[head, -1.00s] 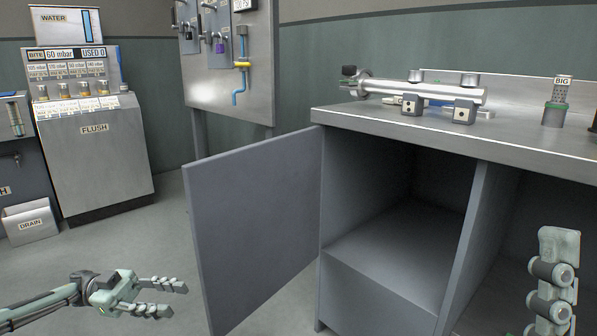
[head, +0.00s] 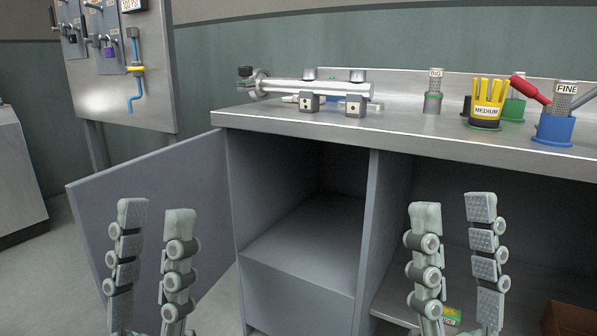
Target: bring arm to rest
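My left gripper (head: 156,222) is at the lower left, pointing up, in front of the open cabinet door. Its two fingers stand apart with nothing between them. My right gripper (head: 454,226) is at the lower right, pointing up, in front of the right cabinet compartment. Its fingers are also apart and empty. The wrists and most of both arms are below the picture's edge.
The grey cabinet door (head: 150,215) hangs open at the left. The bench top (head: 400,130) carries a metal cylinder assembly (head: 312,90), a BIG strainer (head: 433,95), a yellow MEDIUM piece (head: 487,103) and a blue-based FINE strainer (head: 556,120). A valve panel (head: 115,75) stands behind the door.

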